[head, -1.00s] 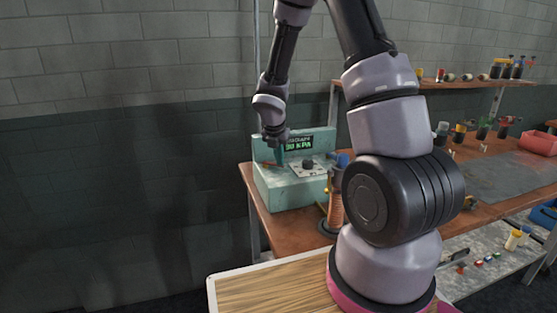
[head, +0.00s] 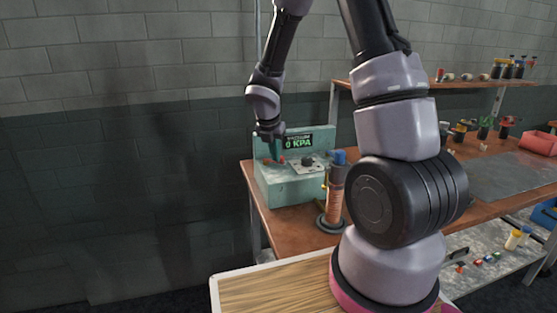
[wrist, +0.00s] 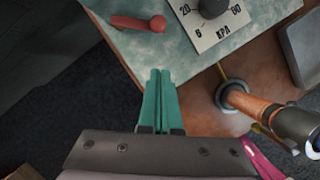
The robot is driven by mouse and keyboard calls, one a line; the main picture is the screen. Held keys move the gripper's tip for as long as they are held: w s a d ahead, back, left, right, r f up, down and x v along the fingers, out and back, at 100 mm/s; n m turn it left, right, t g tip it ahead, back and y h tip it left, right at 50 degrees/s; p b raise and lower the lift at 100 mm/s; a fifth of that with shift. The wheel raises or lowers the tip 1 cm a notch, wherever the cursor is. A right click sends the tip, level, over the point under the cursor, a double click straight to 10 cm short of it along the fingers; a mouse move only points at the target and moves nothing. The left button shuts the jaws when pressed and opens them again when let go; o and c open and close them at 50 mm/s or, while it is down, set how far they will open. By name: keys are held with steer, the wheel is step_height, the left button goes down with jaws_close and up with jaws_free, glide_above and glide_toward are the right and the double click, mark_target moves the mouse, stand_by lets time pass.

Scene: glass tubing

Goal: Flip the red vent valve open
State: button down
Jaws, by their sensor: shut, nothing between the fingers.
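The red vent valve (wrist: 137,22) is a small lever with a round knob at its right end, lying on the pale green top of a box near its edge. Its handle points left in the wrist view. In the head view it shows as small red spots (head: 281,159) on the green box (head: 290,189), partly behind my gripper. My gripper (wrist: 160,72) has teal fingers, shut and empty, just off the box edge and apart from the lever in the wrist view. In the head view my gripper (head: 274,155) hangs over the left of the box, whose display (head: 298,141) reads 0 KPA.
A dial plate (wrist: 212,15) marked KPA sits right of the valve. A copper-coloured column with a blue top (head: 335,190) stands in front of the box on the brown bench (head: 293,226). A brick wall rises behind. The floor left of the bench looks clear.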

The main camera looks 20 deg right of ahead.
steer(key=v, duration=0.7)
steer(key=shift+s+r, duration=0.2)
steer(key=shift+r, duration=0.05)
steer(key=shift+d, duration=0.1)
steer(key=s+d+r+m+t+y, duration=0.1)
steer(key=s+r+m+t+y, duration=0.1)
steer(key=s+r+m, duration=0.8)
steer(key=s+d+r+m+t+y, duration=0.1)
steer(key=s+r+m, duration=0.9)
steer(key=m, duration=1.2)
steer(key=shift+s+r+m+t+y, duration=0.3)
steer(key=shift+s+r+t+y, duration=0.15)
steer(key=shift+s+y, duration=0.4)
